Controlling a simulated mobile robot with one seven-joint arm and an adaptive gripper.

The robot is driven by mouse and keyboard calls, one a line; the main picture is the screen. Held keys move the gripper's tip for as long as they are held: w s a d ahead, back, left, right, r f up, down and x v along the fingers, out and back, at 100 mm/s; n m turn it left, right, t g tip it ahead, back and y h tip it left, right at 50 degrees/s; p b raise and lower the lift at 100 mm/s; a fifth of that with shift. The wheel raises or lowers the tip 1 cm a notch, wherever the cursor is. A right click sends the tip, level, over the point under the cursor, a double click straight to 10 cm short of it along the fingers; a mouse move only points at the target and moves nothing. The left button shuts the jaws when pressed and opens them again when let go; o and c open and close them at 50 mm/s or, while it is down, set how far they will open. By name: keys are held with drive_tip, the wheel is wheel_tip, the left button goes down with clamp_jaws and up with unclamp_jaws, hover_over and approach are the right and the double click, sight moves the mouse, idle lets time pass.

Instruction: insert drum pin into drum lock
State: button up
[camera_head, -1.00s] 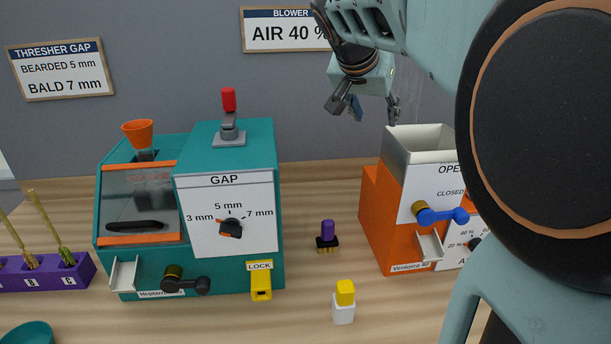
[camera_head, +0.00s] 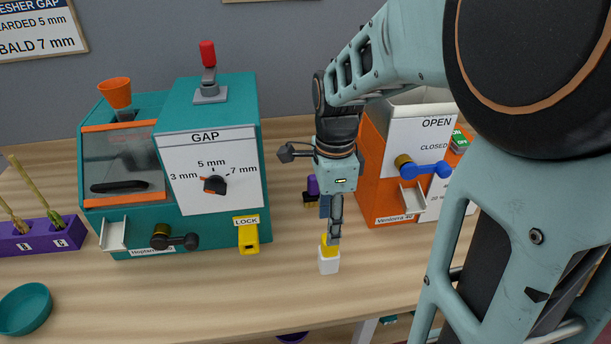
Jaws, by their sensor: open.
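The drum pin (camera_head: 328,249) shows as a yellow block standing upright in a small white holder (camera_head: 328,265) on the table. The drum lock (camera_head: 249,239) is a yellow bracket with a dark opening, under the LOCK label at the lower right of the teal thresher (camera_head: 225,233). My gripper (camera_head: 333,234) points down directly over the pin, with its fingers at the yellow top. It is open. The fingers overlap the upper part of the pin, so I cannot tell whether they touch it.
A purple-handled brush (camera_head: 312,187) stands behind my gripper, partly hidden. The orange blower machine (camera_head: 372,170) is to the right. A purple rack (camera_head: 40,237) with wheat ears and a teal bowl (camera_head: 25,308) are at left. The table in front of the thresher is clear.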

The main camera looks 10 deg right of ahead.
drive_tip(key=shift+s+d+f, duration=0.1)
drive_tip(key=shift+d+f, duration=0.05)
drive_tip(key=shift+f, duration=1.4)
drive_tip(key=shift+d+f, duration=0.1)
drive_tip(key=shift+f, duration=1.45)
drive_tip(key=shift+c, duration=0.5)
clamp_jaws()
drive_tip(key=shift+r, duration=0.1)
wheel_tip(320, 180, up, 11)
drive_tip(key=shift+f+p, duration=0.2)
drive_tip(key=shift+p, duration=0.25)
